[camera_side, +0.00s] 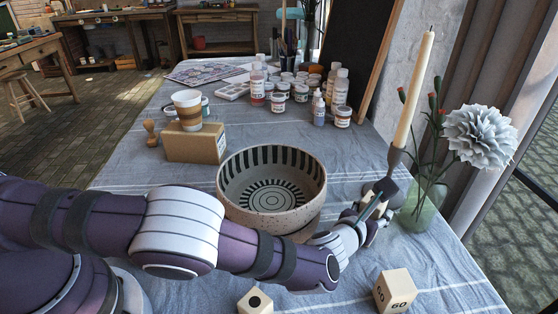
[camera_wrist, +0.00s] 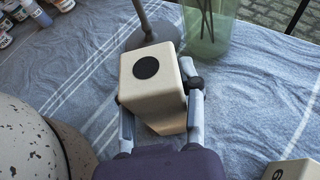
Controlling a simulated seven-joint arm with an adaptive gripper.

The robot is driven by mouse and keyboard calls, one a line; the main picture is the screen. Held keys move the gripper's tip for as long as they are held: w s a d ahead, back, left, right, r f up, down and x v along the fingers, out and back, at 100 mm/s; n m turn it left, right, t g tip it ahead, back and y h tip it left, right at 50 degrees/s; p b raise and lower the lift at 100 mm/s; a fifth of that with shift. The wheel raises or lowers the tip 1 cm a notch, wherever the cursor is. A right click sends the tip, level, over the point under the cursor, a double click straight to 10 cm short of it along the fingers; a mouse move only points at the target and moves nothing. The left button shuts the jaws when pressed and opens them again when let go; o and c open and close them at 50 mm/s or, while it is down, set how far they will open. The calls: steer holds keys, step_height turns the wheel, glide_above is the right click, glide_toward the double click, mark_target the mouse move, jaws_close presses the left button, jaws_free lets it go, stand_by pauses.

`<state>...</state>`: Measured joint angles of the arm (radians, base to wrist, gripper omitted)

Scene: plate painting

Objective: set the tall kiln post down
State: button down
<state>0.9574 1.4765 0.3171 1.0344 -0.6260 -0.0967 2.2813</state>
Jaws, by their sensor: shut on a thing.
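A cream kiln post with a black dot on its end face (camera_wrist: 150,85) sits between the fingers of my gripper (camera_wrist: 160,98) in the wrist view. The fingers are shut on its two sides. In the side view my gripper (camera_side: 366,212) is right of the speckled bowl, near the candle holder; the held post is mostly hidden there. I cannot tell whether the post's foot touches the cloth. Another dotted block (camera_side: 255,301) stands at the front edge of the side view. A block marked 60 (camera_side: 396,291) stands front right, and part of it shows in the wrist view (camera_wrist: 292,170).
The speckled bowl (camera_side: 232,205) is close on the left. The candle holder (camera_side: 397,160) with a tall candle (camera_side: 414,90) and the glass vase (camera_side: 424,208) stand close by the held post. A cardboard box (camera_side: 195,145) carries a cup. Bare cloth lies right of my gripper (camera_wrist: 260,95).

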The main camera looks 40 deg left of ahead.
steer(key=c, duration=0.7)
jaws_free()
steer(key=shift+f, duration=0.1)
steer(key=shift+o, duration=0.2)
steer(key=shift+s+r, duration=0.2)
steer(key=shift+r, duration=0.1)
steer(key=v, duration=1.1)
steer(key=shift+s, duration=0.25)
steer(key=shift+r, duration=0.15)
